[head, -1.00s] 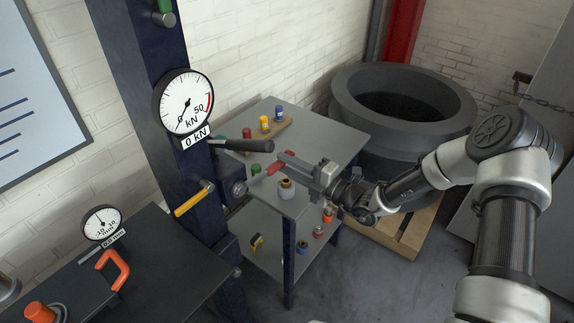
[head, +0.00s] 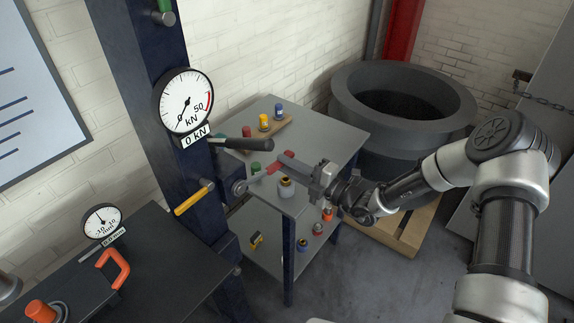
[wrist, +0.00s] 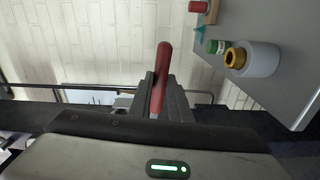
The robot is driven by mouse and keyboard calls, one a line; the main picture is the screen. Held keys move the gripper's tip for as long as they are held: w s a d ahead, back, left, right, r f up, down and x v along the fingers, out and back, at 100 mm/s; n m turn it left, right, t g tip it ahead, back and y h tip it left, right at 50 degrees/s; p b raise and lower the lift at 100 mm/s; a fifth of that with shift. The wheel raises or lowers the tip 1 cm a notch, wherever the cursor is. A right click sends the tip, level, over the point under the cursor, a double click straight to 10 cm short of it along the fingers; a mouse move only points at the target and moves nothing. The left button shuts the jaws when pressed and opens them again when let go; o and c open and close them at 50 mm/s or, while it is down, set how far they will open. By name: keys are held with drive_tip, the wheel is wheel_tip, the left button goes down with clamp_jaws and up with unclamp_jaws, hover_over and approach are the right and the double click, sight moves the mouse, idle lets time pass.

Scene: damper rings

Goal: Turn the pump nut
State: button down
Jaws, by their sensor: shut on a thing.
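My gripper (head: 290,163) is shut on the red handle of a wrench (head: 278,162). In the wrist view, the red handle (wrist: 160,78) stands between the fingers. The wrench's grey head (head: 240,187) is at the right side of the dark blue press column (head: 180,150). I cannot make out the pump nut itself; the wrench head covers that spot, and I cannot tell how it is seated. A black-gripped lever (head: 245,145) sticks out above the wrench. The dial gauge (head: 185,100) has a label reading 0 kN.
A grey two-shelf table (head: 335,140) stands behind the wrench, with a grey pot with a yellow-brown top (head: 286,187) and small coloured items. A yellow handle (head: 193,199) juts from the column. A large grey tub (head: 345,90) stands beyond, on a pallet.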

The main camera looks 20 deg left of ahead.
drive_tip(key=shift+d+r, duration=0.1)
drive_tip(key=shift+d, duration=0.05)
drive_tip(key=shift+s+d, duration=0.15)
drive_tip(key=shift+d, duration=0.15)
drive_tip(key=shift+s+d+p, duration=0.15)
drive_tip(key=shift+d+p, duration=0.2)
drive_tip(key=shift+p, duration=0.1)
idle(0.6)
drive_tip(key=shift+p+v, duration=0.55)
drive_tip(key=shift+v, duration=0.95)
